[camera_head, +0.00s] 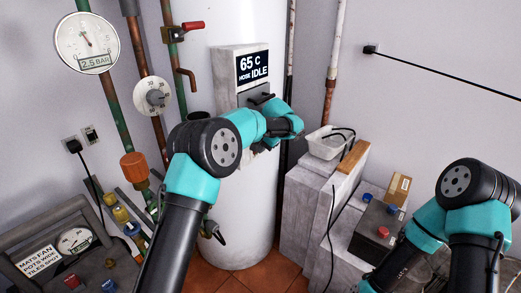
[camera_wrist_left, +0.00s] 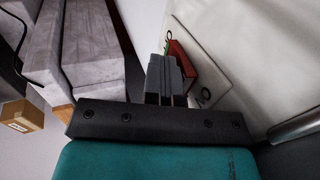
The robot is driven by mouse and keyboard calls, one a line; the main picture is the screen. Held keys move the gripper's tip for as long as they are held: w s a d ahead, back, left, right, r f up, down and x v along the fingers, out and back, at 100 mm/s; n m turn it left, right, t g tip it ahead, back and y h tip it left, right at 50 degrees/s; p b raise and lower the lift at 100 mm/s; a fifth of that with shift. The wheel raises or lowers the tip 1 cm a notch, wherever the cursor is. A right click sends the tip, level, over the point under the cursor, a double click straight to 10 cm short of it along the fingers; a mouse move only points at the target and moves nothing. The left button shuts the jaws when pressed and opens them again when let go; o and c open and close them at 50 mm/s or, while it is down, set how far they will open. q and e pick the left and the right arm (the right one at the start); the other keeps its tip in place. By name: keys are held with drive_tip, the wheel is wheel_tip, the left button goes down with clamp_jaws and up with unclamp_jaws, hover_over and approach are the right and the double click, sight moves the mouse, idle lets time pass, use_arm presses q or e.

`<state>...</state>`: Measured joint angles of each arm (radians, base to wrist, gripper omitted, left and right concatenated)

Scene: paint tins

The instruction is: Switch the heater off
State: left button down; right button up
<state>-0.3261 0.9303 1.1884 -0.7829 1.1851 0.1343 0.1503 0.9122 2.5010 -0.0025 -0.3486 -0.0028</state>
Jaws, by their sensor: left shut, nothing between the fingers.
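The heater is a tall white cylinder (camera_head: 241,235) in the head view, with a grey box on its front and a display (camera_head: 252,66) reading "65 C HOSE IDLE". My left gripper is at the heater's front below the display, its fingers largely hidden by my arm in the head view. In the left wrist view the left gripper (camera_wrist_left: 166,70) is shut and empty. Its tips are close beside a red switch piece (camera_wrist_left: 182,57) on a pale plate (camera_wrist_left: 215,85) with dark lettering. I cannot tell whether they touch. My right arm is at the lower right; its gripper is outside the view.
A pressure gauge (camera_head: 86,42), pipes and a red-handled valve (camera_head: 192,25) are left of the heater. Grey blocks (camera_head: 305,195) with a white tub (camera_head: 325,146) stand close on its right. A dark box with buttons (camera_head: 378,232) is near my right arm.

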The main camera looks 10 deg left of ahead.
use_arm(q)
drive_tip(key=shift+r, duration=0.55)
drive_tip(key=s+d+r, duration=0.3)
drive_tip(key=d+r, duration=0.3)
drive_tip(key=r, duration=0.4)
drive_tip(key=shift+s+d, duration=0.15)
drive_tip(key=shift+s, duration=0.15)
drive_tip(key=shift+f, duration=0.1)
